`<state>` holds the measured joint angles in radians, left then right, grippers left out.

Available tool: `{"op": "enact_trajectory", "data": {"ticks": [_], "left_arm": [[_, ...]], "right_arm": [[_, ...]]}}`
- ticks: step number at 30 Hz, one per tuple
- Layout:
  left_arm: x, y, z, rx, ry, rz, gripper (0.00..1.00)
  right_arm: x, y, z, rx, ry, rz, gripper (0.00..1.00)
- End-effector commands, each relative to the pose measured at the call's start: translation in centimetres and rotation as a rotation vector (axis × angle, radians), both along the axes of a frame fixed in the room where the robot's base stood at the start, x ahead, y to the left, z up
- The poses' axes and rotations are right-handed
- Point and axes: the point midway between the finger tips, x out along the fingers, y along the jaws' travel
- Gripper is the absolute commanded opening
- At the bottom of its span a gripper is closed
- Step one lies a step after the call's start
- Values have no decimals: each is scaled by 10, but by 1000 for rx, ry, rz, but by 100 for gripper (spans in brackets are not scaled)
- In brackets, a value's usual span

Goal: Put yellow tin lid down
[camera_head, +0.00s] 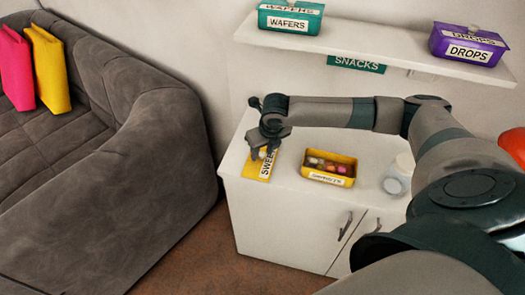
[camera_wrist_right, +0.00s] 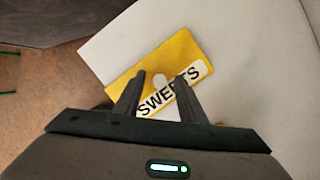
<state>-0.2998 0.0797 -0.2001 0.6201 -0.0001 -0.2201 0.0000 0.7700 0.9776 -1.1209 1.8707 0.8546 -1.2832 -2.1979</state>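The yellow tin lid (camera_head: 256,170) with a "SWEETS" label is at the left end of the white cabinet top. In the right wrist view the lid (camera_wrist_right: 186,52) lies below the fingers, one corner by the cabinet edge. My right gripper (camera_head: 266,152) is just above it. In the wrist view the fingers (camera_wrist_right: 162,82) stand apart on either side of a pale knob, with small gaps showing. The lid looks flat on the cabinet, though its underside is hidden. The open yellow sweets tin (camera_head: 328,180) with several round sweets stands to its right. My left gripper is not in view.
A glass jar (camera_head: 397,176) stands right of the tin. A wall shelf (camera_head: 380,50) above holds a green wafers tin (camera_head: 290,19) and a purple drops tin (camera_head: 467,46). A grey sofa (camera_head: 120,150) is at left. Clear cabinet top lies around the tin.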

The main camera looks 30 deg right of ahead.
Motion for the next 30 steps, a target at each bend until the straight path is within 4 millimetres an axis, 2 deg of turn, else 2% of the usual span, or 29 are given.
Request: {"op": "enact_trajectory", "data": {"ticks": [8,13,24,30], "left_arm": [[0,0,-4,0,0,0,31],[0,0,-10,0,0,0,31],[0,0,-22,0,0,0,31],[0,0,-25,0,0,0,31]], "right_arm": [[-2,0,13,1,-3,0,37],[-9,0,34,-1,-3,1,37],[-28,2,96,0,-4,0,37],[-34,3,114,1,-1,-1,37]]}}
